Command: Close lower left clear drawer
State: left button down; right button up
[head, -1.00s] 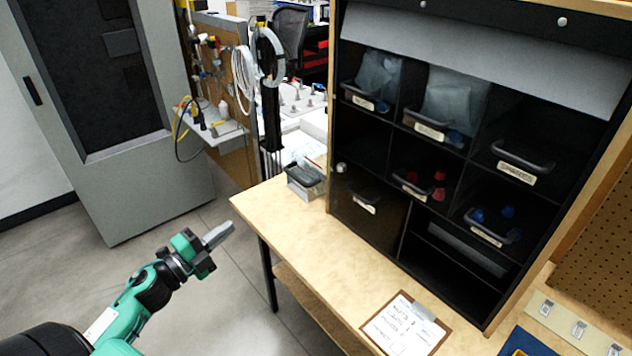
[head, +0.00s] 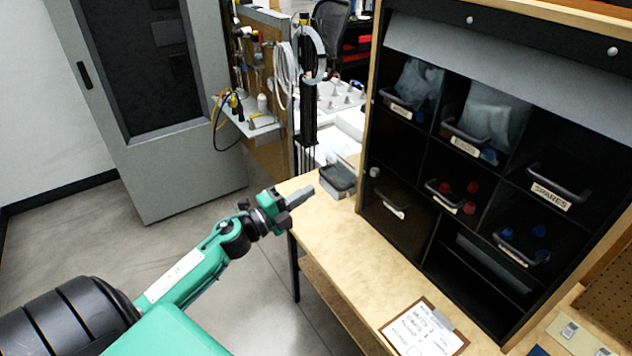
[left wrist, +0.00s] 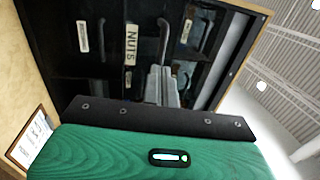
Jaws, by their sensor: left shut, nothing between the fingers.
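The black cabinet (head: 455,246) stands on the wooden bench with several clear-fronted drawers. The lower left drawer (head: 397,222) is a dark see-through front with a handle and a pale label; how far it stands out is hard to tell. My left gripper (head: 303,195) is shut and empty, left of this drawer and apart from it, by the bench's left edge. In the left wrist view its fingers (left wrist: 163,86) point toward the cabinet front, with drawer handles and a NUTS label beyond. My right gripper is not in view.
A small grey-lidded box (head: 338,180) stands on the bench between my left gripper and the cabinet. A clipboard (head: 424,330) lies at the front. The wooden bench top (head: 350,245) between them is clear. A pegboard with tools is behind.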

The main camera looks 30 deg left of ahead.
pick_arm(q)
jog(key=p+x, duration=0.1)
jog(key=x, duration=0.2)
jog(key=shift+w+d, duration=0.1)
jog(key=shift+w, duration=0.2)
jog(key=f+x, duration=0.1)
jog(key=x, duration=0.5)
jog(key=f+x, duration=0.1)
jog(key=x, duration=0.5)
jog(key=f+b+x, duration=0.1)
jog(key=x, duration=0.5)
jog(key=shift+w+d, duration=0.2)
jog(key=shift+r, duration=0.15)
jog(key=shift+r, duration=0.1)
jog(key=shift+a, duration=0.1)
